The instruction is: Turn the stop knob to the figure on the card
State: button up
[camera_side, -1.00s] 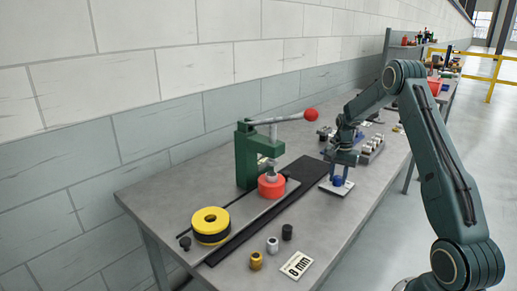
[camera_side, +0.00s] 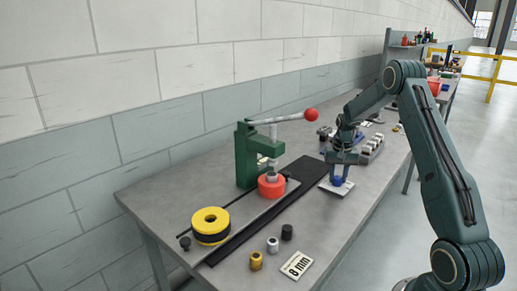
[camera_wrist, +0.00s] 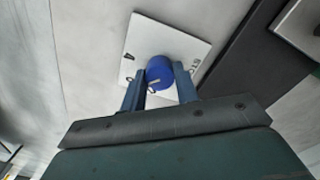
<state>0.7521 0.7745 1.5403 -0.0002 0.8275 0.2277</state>
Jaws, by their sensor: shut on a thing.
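The stop knob (camera_wrist: 159,71) is blue with a pale pointer mark on top, and it sits on a white square dial plate (camera_wrist: 181,45). My gripper (camera_wrist: 160,84) is shut on the knob, one finger on each side. In the side view the knob (camera_side: 339,182) shows low between my fingers. The card (camera_side: 296,265) lies at the near edge of the bench and reads "8 mm", the figure small and slightly unclear.
A green press (camera_side: 245,155) with a red-balled lever stands behind a red round piece (camera_side: 271,185). A yellow and black ring (camera_side: 211,226) lies at left. Small brass, silver and black cylinders (camera_side: 272,244) stand near the card. A dark strip (camera_side: 270,222) runs along the bench.

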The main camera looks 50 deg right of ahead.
aim_at(338, 177)
jog(key=o, duration=1)
jog(key=shift+r, duration=0.1)
notch_tip(338, 177, up, 14)
jog(key=shift+f, duration=0.15)
dwell(0.3)
